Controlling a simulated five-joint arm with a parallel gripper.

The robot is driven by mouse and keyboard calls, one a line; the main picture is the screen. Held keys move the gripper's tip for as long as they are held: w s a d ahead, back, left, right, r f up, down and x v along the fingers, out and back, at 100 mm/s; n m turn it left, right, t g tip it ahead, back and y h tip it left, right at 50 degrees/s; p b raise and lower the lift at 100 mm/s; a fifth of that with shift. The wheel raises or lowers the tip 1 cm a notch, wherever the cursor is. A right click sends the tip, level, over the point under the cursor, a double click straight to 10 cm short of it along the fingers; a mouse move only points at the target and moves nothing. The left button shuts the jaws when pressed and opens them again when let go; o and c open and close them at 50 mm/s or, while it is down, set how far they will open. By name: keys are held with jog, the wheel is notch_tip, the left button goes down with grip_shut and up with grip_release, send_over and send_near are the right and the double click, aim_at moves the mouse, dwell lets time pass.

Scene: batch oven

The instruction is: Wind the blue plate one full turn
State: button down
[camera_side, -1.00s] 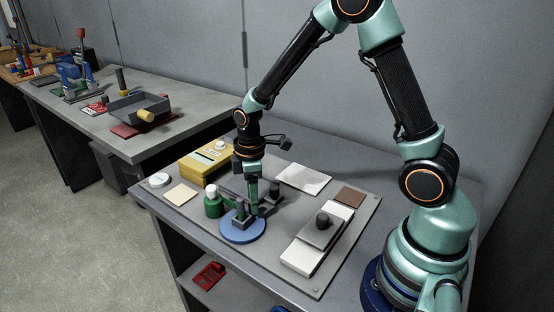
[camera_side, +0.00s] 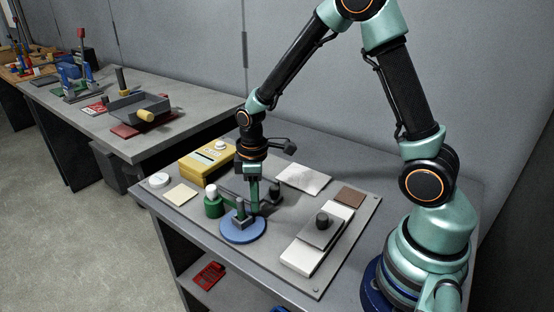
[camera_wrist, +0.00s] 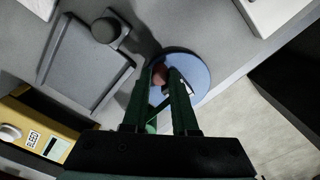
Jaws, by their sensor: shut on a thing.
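The blue plate (camera_side: 243,234) is a flat round disc lying near the front edge of the grey board in the side view. It carries small grey upright parts. My gripper (camera_side: 250,212) points down at it from above. In the wrist view the blue plate (camera_wrist: 197,66) lies beyond the fingertips. There my gripper's (camera_wrist: 172,82) green fingers are close together, with a reddish part and a pale part between them. The gripper is shut on a raised part of the plate; the fingers hide most of the contact.
A green bottle (camera_side: 213,207) with a white cap stands just left of the plate. A yellow box (camera_side: 205,162) is behind it. A white block (camera_side: 298,260) with a grey top and dark knob lies to the right. A white pad (camera_side: 303,178) lies behind.

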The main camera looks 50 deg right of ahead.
jog(key=shift+s+a+m, duration=0.15)
jog(key=shift+s+m, duration=0.2)
jog(key=shift+m, duration=0.6)
jog(key=shift+s+a+m, duration=0.15)
jog(key=shift+s+m, duration=0.2)
jog(key=shift+m, duration=0.6)
jog(key=shift+s+a+m, duration=0.15)
jog(key=shift+s+m, duration=0.05)
jog(key=shift+m, duration=0.4)
jog(key=shift+s+a+m, duration=0.1)
jog(key=shift+s+m, duration=0.05)
jog(key=shift+m, duration=0.45)
jog(key=shift+s+a+m, duration=0.1)
jog(key=shift+m, duration=0.4)
jog(key=c, duration=0.7)
grip_release()
notch_tip(320, 180, up, 12)
jog(key=shift+r, duration=0.1)
